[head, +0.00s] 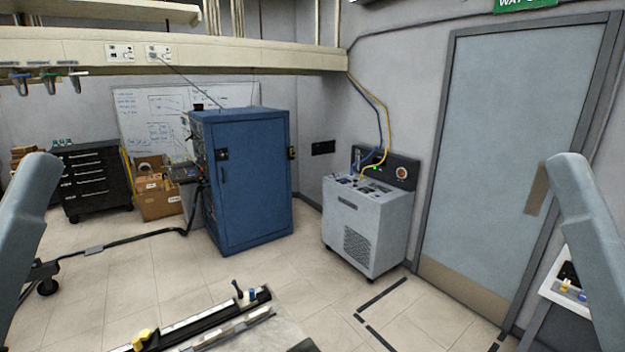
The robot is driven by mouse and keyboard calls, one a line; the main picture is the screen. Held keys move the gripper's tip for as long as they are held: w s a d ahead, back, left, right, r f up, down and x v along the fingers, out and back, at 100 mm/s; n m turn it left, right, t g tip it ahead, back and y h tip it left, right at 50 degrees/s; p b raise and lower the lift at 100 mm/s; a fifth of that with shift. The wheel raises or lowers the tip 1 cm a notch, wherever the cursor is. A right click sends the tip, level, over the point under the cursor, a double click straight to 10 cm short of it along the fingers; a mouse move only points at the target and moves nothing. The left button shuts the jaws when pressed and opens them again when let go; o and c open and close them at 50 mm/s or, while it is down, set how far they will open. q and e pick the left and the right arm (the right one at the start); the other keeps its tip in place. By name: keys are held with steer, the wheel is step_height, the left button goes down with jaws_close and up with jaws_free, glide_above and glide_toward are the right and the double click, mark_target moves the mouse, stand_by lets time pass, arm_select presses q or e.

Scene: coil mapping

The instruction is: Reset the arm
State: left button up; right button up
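A grey link of my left arm (24,225) rises at the left edge of the head view. A grey link of my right arm (588,225) rises at the right edge. Both links slant, with their rounded upper ends inside the picture. Their lower parts run out of the frame. Neither gripper shows, so whether they are open or hold anything is hidden.
A rail fixture (205,325) with yellow and blue parts lies at the bottom. Behind stand a blue cabinet (255,180), a grey wheeled machine (365,225) and a black drawer cart (95,180). A white table (560,292) is partly behind my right arm. The middle floor is clear.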

arm_select(q)
step_height(320, 180, up, 19)
steer(key=p, duration=1.5)
steer(key=shift+r, duration=0.15)
arm_select(e)
step_height(320, 180, up, 19)
steer(key=shift+r, duration=0.15)
